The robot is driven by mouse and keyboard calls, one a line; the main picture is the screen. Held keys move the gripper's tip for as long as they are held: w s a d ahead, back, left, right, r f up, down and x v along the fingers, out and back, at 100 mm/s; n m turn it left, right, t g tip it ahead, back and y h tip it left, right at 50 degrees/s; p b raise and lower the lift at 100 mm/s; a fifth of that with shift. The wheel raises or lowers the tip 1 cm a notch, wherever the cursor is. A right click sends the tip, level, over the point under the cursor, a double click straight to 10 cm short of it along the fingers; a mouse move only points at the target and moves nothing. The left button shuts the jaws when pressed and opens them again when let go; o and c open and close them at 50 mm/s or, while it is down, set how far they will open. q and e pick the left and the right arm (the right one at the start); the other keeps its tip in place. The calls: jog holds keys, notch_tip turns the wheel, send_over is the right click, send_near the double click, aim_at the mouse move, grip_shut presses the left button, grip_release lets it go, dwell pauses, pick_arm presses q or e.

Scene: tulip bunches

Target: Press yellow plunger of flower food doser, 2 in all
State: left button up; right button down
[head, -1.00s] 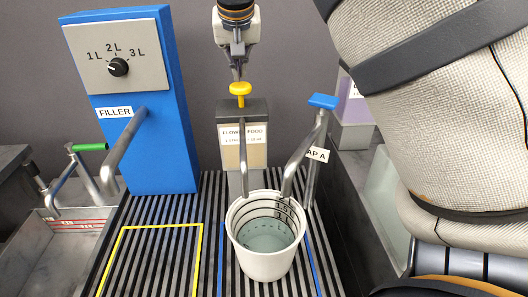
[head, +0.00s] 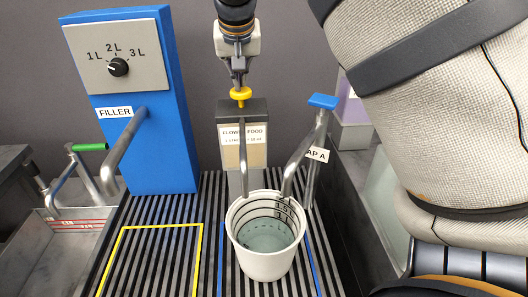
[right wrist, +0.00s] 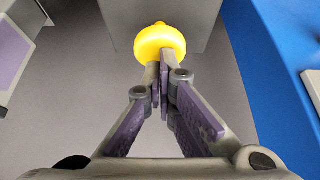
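The yellow plunger (head: 240,94) stands on top of the flower food doser (head: 243,145), a grey-topped box with a label, behind the bucket. My right gripper (head: 238,82) is directly above the plunger, pointing down, with its fingertips at the knob and seemingly touching it. In the right wrist view the fingers (right wrist: 160,72) are closed together, with nothing between them, and their tips overlap the yellow knob (right wrist: 160,44). A short piece of plunger stem shows below the knob in the head view. My left gripper is not in view.
A white bucket (head: 238,250) with liquid stands under the doser spout and the blue-handled tap (head: 322,102). The blue filler (head: 170,100) with its spout stands left. A yellow-outlined area (head: 150,262) of the slatted rack is empty. A sink (head: 75,235) is far left.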

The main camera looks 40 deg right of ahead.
jog(key=shift+f, duration=0.95)
notch_tip(320, 180, up, 7)
jog(key=shift+r, duration=0.1)
jog(key=shift+f, duration=1.5)
dwell(1.0)
jog(key=shift+f, duration=2.05)
notch_tip(320, 180, up, 7)
jog(key=shift+r, duration=0.1)
